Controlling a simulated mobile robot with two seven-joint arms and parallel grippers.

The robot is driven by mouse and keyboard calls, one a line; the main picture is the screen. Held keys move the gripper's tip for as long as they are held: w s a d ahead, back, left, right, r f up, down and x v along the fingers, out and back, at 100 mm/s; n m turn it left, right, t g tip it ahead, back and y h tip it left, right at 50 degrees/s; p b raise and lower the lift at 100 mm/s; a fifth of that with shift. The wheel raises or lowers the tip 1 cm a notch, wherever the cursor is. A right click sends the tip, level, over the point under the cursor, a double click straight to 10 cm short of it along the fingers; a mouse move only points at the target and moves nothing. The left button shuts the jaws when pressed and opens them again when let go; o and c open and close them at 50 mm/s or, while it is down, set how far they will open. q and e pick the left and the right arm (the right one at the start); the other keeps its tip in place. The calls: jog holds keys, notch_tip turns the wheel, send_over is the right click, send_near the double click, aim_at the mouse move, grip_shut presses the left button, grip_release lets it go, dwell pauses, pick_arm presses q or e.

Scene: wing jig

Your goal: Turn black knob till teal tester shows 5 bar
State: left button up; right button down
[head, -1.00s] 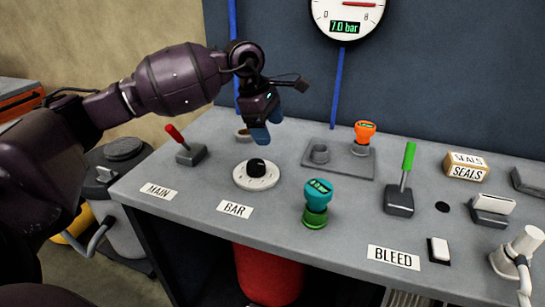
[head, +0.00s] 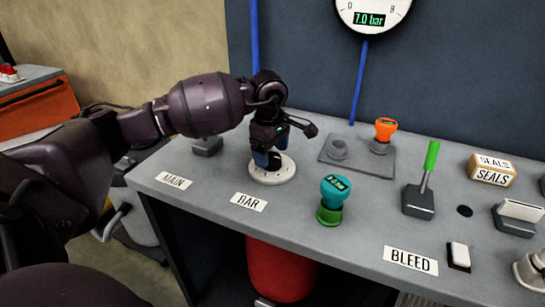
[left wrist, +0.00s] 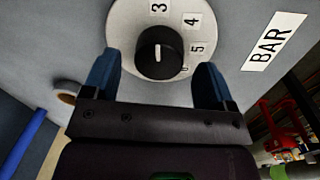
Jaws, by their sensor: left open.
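The black knob (left wrist: 150,65) sits in the middle of a white dial plate (head: 286,175) behind the BAR label. In the left wrist view the plate shows the numerals 3, 4, 5 and 6; the knob's white mark runs roughly up and down in the picture. My left gripper (head: 268,160) is open over the dial, its blue fingers on either side of the knob, with gaps visible in the left wrist view (left wrist: 158,62). The teal tester (head: 334,190) stands on a green fitting (head: 329,215) to the right; its small display is unreadable. My right gripper is out of view.
A wall gauge (head: 372,16) reads 7.0 bar. A green lever (head: 430,160), an orange-topped piece (head: 385,130) on a grey plate, a SEALS box (head: 492,168) and the BLEED label (head: 411,261) are to the right. The bench is clear around the tester.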

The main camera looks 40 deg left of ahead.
pick_arm(q)
jog(key=shift+w+f, duration=0.1)
jog(key=shift+f, duration=0.8)
jog(key=c, duration=0.9)
